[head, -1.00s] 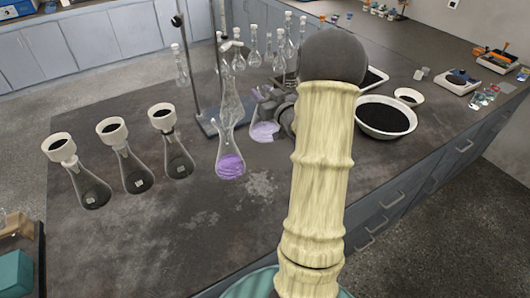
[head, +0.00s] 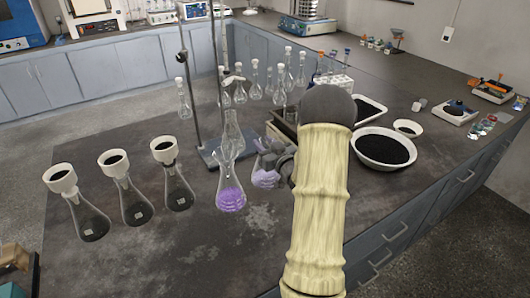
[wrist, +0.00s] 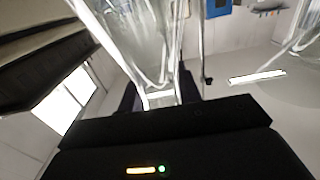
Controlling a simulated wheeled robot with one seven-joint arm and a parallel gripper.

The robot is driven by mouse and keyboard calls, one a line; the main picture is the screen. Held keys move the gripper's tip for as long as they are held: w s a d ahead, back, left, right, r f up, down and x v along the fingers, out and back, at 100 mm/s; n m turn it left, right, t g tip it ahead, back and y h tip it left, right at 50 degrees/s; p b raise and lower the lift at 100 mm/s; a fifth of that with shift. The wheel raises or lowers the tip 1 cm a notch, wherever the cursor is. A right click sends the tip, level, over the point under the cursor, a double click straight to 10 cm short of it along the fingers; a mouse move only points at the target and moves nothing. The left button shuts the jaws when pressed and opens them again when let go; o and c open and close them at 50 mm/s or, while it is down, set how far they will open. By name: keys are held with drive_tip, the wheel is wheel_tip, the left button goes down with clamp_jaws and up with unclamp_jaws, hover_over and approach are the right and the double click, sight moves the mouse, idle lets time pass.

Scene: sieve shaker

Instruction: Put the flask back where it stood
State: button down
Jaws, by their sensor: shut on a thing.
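A clear conical flask with purple liquid (head: 265,179) is in my gripper (head: 270,155), just left of my arm. The arm partly hides the gripper and the flask's right side. Whether its base touches the bench is hard to tell. Another flask with purple liquid (head: 230,199) stands upright on the dark bench to its left, with a clear glass piece above it. In the wrist view, clear glass (wrist: 145,45) fills the space in front of the dark gripper body; its outline is blurred.
Several flasks with white funnels (head: 122,190) stand at left. A retort stand (head: 210,154) rises behind the purple flasks. Several stoppered flasks (head: 240,92) stand further back. A white bowl of black grains (head: 384,149) is at right. The front bench is clear.

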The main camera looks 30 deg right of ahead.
drive_tip(key=shift+a+f, duration=0.1)
drive_tip(key=shift+f, duration=1.75)
drive_tip(key=c, duration=1)
unclamp_jaws()
drive_tip(key=shift+w, duration=0.1)
drive_tip(key=shift+o, duration=0.2)
drive_tip(key=shift+r, duration=0.2)
drive_tip(key=s+b, duration=0.1)
drive_tip(key=s, duration=1.1)
drive_tip(key=shift+a+b, duration=0.25)
drive_tip(key=shift+b, duration=0.15)
